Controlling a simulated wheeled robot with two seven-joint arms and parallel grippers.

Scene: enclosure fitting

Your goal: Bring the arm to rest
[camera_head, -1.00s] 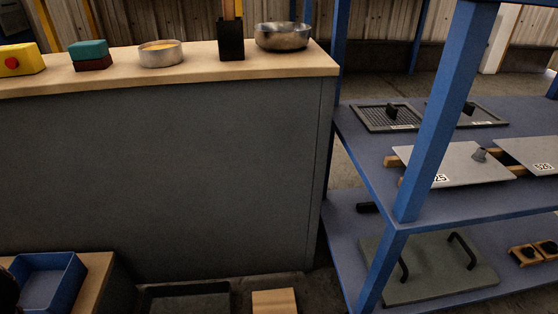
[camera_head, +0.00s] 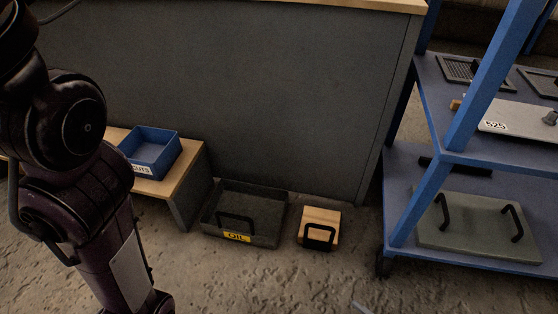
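My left arm (camera_head: 75,130) comes in from the left in the head view and hangs downward. Its lower end reaches the bottom edge of the picture, and no fingers of the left gripper show there. My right arm and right gripper are not in the picture. The arm hangs in front of the low wooden bench (camera_head: 185,176) and covers part of it. I see nothing held.
A blue bin (camera_head: 172,160) stands on the bench. On the floor are a dark tray (camera_head: 262,236) labelled OIL and a wooden block (camera_head: 322,216) with a black handle. A blue shelf rack (camera_head: 405,187) with panels stands right. A grey counter (camera_head: 290,95) stands behind.

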